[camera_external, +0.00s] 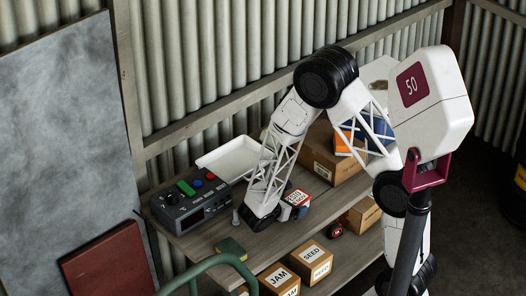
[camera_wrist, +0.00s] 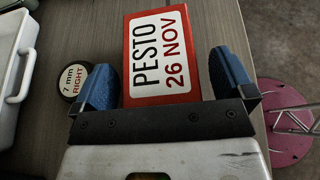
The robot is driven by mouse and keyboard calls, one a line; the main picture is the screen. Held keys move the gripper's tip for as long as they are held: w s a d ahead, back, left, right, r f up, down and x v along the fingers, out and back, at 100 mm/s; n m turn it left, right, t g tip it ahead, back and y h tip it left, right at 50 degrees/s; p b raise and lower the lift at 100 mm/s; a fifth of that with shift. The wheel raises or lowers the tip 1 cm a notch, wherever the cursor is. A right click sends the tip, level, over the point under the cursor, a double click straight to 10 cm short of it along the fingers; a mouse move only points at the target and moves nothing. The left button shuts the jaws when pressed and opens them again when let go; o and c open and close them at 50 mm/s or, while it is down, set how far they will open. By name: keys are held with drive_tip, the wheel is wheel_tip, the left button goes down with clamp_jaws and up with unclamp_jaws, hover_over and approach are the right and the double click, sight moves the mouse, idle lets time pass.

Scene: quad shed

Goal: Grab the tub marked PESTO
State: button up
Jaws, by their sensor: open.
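The tub marked PESTO (camera_wrist: 162,45) is red, with a white label reading "PESTO 26 NOV", in the wrist view. My gripper (camera_wrist: 168,82) is open, with one blue finger to the left of the tub and one to the right. A gap shows between the tub and the right finger; the left finger is very close to the tub's edge, and I cannot tell if it touches. In the external view a red-and-white labelled top (camera_external: 298,198) shows beside the end of my arm on the bench. The near end of the tub is hidden by my gripper.
A round "7 mm RIGHT" piece (camera_wrist: 74,81) lies just left of the left finger. A white tray (camera_external: 226,160) and a grey control box (camera_external: 181,217) stand left. A cardboard box (camera_external: 324,163) stands behind. JAM (camera_external: 278,281) and SEED (camera_external: 312,260) boxes sit lower in front.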

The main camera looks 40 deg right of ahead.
sight(293, 202)
drive_tip(key=shift+d+f, duration=0.15)
drive_tip(key=shift+d, duration=0.2)
idle(0.3)
drive_tip(key=c, duration=1.2)
drive_tip(key=shift+o, duration=0.2)
drive_tip(key=shift+r, duration=1.2)
drive_tip(key=shift+s+a+r, duration=0.1)
drive_tip(key=shift+s+r, duration=0.4)
drive_tip(key=shift+r, duration=0.15)
drive_tip(key=s+a+r, duration=0.1)
drive_tip(key=s, duration=1.4)
drive_tip(key=shift+a+r, duration=0.2)
drive_tip(key=shift+a, duration=0.1)
